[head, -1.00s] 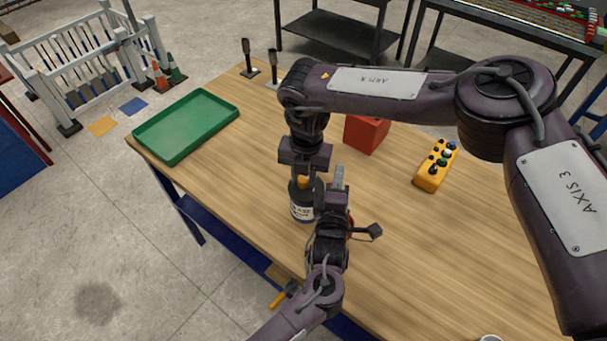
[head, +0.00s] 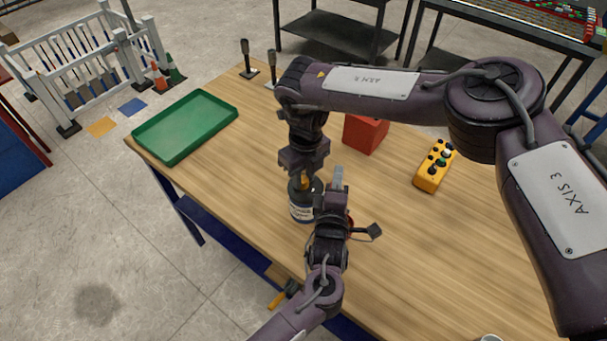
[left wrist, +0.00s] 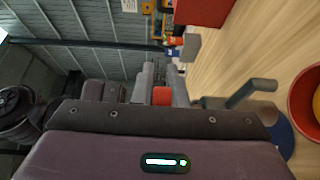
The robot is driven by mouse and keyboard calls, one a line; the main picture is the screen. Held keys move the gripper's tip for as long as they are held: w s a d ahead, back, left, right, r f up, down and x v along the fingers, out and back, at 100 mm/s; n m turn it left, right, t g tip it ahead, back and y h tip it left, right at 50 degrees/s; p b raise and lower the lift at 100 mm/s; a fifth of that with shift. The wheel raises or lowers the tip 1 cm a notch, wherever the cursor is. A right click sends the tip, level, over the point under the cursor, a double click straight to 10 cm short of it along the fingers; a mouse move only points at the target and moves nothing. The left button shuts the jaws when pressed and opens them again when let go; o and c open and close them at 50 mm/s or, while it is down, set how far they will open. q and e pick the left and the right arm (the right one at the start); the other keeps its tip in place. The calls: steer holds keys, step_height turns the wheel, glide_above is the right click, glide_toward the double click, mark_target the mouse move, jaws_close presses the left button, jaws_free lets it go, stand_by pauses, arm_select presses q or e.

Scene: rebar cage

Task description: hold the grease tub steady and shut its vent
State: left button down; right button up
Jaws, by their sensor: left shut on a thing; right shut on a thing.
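The grease tub (head: 301,213) is a dark round container with a white label, standing near the table's front edge. Its orange vent (head: 304,183) is on top. My right gripper (head: 301,178) reaches down from above and is shut on the vent, partly hiding it. My left gripper (head: 337,180) is at the tub's right side and covers part of it. In the left wrist view the left fingers (left wrist: 160,82) close around a small orange-red piece (left wrist: 162,96), which seems to be part of the tub; the contact is hidden in the head view.
A green tray (head: 186,126) lies at the table's left. A red box (head: 365,133) and a yellow control box (head: 435,167) stand behind and to the right. In the left wrist view a red bowl (left wrist: 302,100) is at the right edge. The table's right front is mostly clear.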

mark_target(306, 178)
arm_select(q)
steer(key=shift+a, duration=0.1)
arm_select(e)
steer(key=shift+d+n, duration=0.1)
steer(key=shift+n, duration=0.7)
steer(key=o, duration=1)
step_height(306, 178, up, 12)
steer(key=shift+w+d, duration=0.15)
steer(key=shift+w, duration=0.1)
arm_select(q)
steer(key=c, duration=1.4)
jaws_free()
